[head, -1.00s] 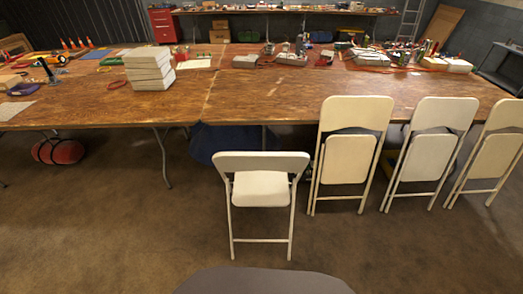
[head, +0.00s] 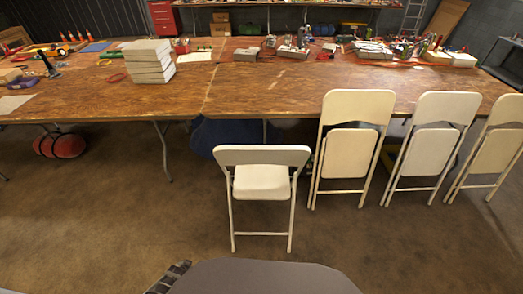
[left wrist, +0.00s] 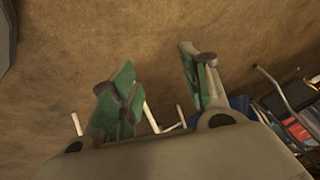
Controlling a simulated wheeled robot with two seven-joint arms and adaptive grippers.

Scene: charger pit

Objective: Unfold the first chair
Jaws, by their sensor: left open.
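A cream metal folding chair (head: 262,183) stands apart from the others, in front of the table's near edge. Its seat is down and its legs are spread, so it looks unfolded. Three more cream chairs lean folded at the table to its right: the nearest one (head: 348,153), a middle one (head: 430,152) and a far right one (head: 495,163). My left gripper (left wrist: 157,60) is open and empty in the left wrist view, its green-padded fingers over brown floor. Thin white bars, perhaps chair legs, show behind the fingers. My right gripper is out of view.
The long wooden table (head: 250,100) carries a stack of white boxes (head: 148,62) and scattered tools. A red cylinder (head: 60,146) and a blue bundle (head: 215,136) lie under it. The brown floor (head: 100,220) left of the unfolded chair is clear.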

